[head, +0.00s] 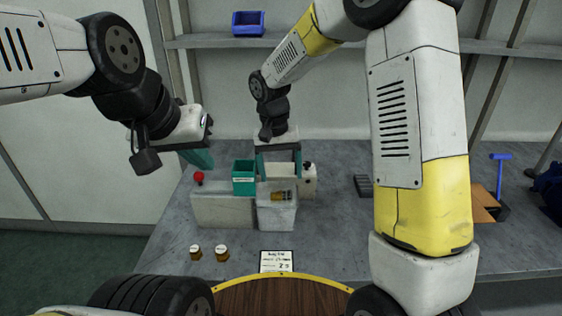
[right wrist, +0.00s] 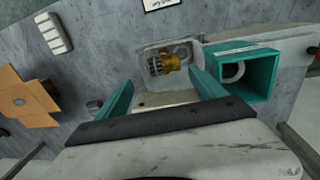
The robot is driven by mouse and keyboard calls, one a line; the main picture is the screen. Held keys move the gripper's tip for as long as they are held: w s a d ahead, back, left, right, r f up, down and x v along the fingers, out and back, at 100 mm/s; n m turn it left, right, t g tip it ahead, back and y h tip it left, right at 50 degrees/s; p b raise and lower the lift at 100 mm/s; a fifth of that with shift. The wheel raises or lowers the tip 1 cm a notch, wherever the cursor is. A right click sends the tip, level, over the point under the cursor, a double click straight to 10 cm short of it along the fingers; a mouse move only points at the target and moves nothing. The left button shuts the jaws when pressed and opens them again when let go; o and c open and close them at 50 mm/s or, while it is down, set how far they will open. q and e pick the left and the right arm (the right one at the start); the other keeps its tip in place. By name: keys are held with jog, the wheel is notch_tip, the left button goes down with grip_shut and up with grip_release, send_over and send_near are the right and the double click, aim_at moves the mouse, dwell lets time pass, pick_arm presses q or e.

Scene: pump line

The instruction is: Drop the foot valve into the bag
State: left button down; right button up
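The brass foot valve (head: 281,196) shows at the mouth of the pale, translucent bag (head: 276,217). In the right wrist view the foot valve (right wrist: 170,63) lies within the outline of the bag's rim (right wrist: 146,56), strainer end to the left. How deep it sits is hard to tell. My right gripper (head: 279,176) points down just above the bag, and its teal fingers are apart on either side of the mouth. In the right wrist view the gripper (right wrist: 160,82) is open, with nothing clamped between its tips. My left gripper (head: 199,158) hangs empty-looking at the left; its finger gap is hidden.
A red knob (head: 199,177) is behind the block. Cardboard (head: 485,206) is at right. The table between is clear.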

aim_at(278, 193)
jog(key=shift+r, duration=0.1)
notch_tip(278, 193, up, 8)
jog(key=shift+a+f, duration=0.2)
jog(key=shift+a, duration=0.2)
jog(key=s+d+r+t+y, duration=0.2)
jog(key=s+d+r+t, duration=0.1)
jog(key=s+d+r, duration=0.6)
jog(key=s+d+t, duration=0.1)
jog(key=s+d, duration=0.2)
jog(key=s, duration=0.2)
jog(key=s+d+t+y, duration=0.1)
jog(key=s+d+t, duration=0.1)
jog(key=s, duration=0.3)
jog(key=shift+s+d+f+n, duration=0.15)
jog(key=shift+s+d+n, duration=0.2)
jog(key=shift+d, duration=0.3)
